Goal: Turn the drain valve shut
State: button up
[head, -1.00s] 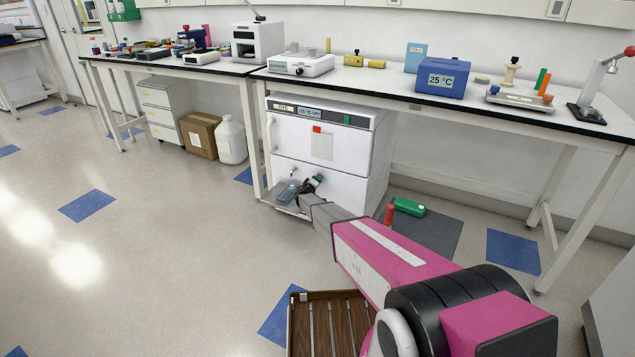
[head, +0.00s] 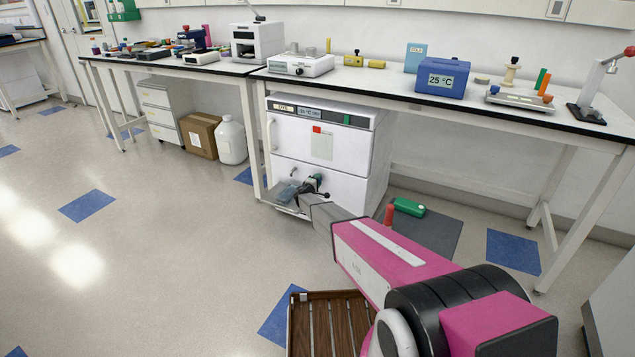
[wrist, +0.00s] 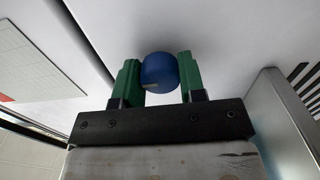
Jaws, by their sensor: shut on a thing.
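A blue rounded knob (wrist: 158,72), which looks like the drain valve's handle, stands out from the white front panel in the wrist view. My gripper (wrist: 161,78) has green fingers closed on either side of it, one finger at each flank. In the head view my gripper (head: 314,183) is at the lower front of the white under-bench cabinet (head: 335,180), and the knob itself is hidden there. The valve's exact angle cannot be told.
A dark mat (head: 440,235) with a green object (head: 408,206) lies to the right. A slatted wooden crate (head: 325,325) stands near my arm. Open floor is at left.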

jog(key=o, duration=0.9)
jog(key=v, duration=1.1)
jog(key=s+d+r+m+g, duration=0.55)
jog(key=s+d, duration=0.45)
jog(key=s, duration=0.3)
jog(key=s+d+r+m+g, duration=0.4)
jog(key=s+d+r+g, duration=0.15)
jog(key=s+d, duration=0.5)
jog(key=s+a+r+m+g+y, duration=0.1)
jog(key=s+r+y, duration=0.1)
jog(key=s, duration=0.6)
jog(key=s+a+r+g+y, duration=0.1)
jog(key=s+r+g+y, duration=0.1)
jog(key=s, duration=0.7)
jog(key=s+a+r+m+g+y, duration=0.1)
jog(key=s+r+y, duration=0.3)
jog(key=s, duration=0.5)
jog(key=shift+a+m+g+y, duration=0.15)
jog(key=shift+m+g+y, duration=0.2)
jog(key=shift+y, duration=0.15)
